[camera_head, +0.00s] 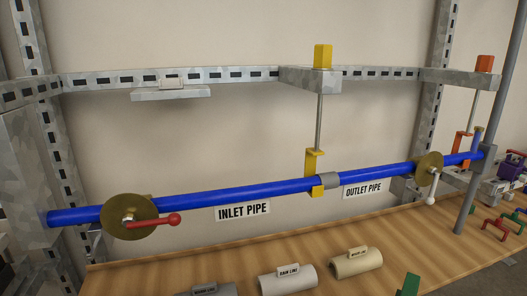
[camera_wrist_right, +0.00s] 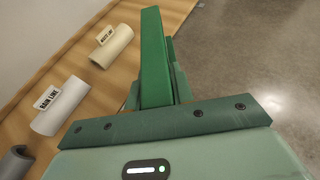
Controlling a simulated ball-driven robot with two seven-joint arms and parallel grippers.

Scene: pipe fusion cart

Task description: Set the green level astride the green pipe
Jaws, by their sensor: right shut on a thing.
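The green level (camera_wrist_right: 153,55) stands out as a long bright green bar from my right gripper (camera_wrist_right: 157,98), which is shut on it in the right wrist view. The darker green fingers show on both sides of the bar. A bright green piece (camera_head: 408,286), apparently an end of the level, shows at the bottom edge of the head view, in front of the wooden board. I see no green pipe in either view; the long pipe (camera_head: 270,190) on the rack is blue. My left gripper is in neither view.
The wooden board (camera_head: 150,262) carries a cream pipe piece (camera_head: 356,263), a light grey one (camera_head: 287,278) and a dark grey one (camera_head: 207,290). Brass discs (camera_head: 128,219) with handles, a yellow clamp (camera_head: 313,165) and a grey upright post (camera_head: 487,130) stand along the blue pipe.

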